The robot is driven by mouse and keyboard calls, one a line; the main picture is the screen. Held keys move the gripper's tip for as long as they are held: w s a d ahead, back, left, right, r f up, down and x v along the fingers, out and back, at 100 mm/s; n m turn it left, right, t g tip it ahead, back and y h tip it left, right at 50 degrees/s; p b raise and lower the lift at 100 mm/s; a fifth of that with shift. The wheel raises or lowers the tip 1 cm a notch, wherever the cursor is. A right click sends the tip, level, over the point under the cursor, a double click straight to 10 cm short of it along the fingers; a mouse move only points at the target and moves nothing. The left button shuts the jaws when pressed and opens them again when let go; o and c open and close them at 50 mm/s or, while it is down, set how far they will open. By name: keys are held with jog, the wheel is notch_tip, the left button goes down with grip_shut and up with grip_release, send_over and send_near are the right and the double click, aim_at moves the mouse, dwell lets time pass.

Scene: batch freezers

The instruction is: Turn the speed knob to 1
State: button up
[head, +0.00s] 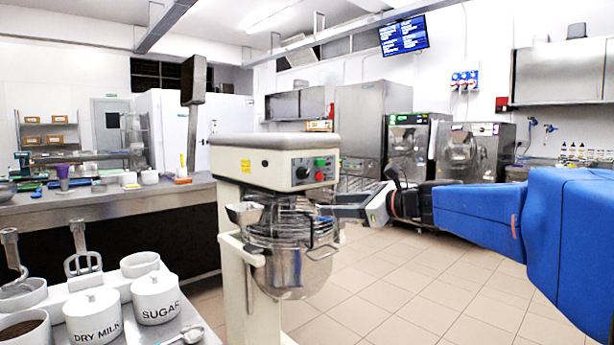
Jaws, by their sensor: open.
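The planetary mixer (232,190) stands in the centre of the head view, cream-coloured with a grey top. Its control panel faces right and carries a dark round knob (302,172), a green button (320,162) and a red button (320,176). The knob's markings are too small to read. My gripper (326,211) reaches in from the right, below the panel and beside the wire guard (290,222) over the steel bowl (292,268). It is open and apart from the knob. I cannot tell whether it touches the guard.
A small table at front left holds white jars labelled dry milk (94,316) and sugar (157,297), and a scoop (186,337). A long counter (105,200) stands behind on the left. Batch freezers (410,148) stand at the back right. The tiled floor (400,295) right of the mixer is clear.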

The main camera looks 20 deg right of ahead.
aim_at(306, 173)
jog(key=w+d+r+m+t, duration=0.3)
jog(key=w+d+r+m, duration=0.1)
jog(key=d+r+m, duration=0.15)
jog(key=shift+n+h, duration=0.4)
jog(key=shift+n, duration=0.05)
jog(key=x, duration=1.6)
jog(key=shift+w+a+f, duration=0.1)
jog(key=shift+w+f, duration=0.2)
jog(key=shift+f, duration=0.05)
jog(key=c, duration=1)
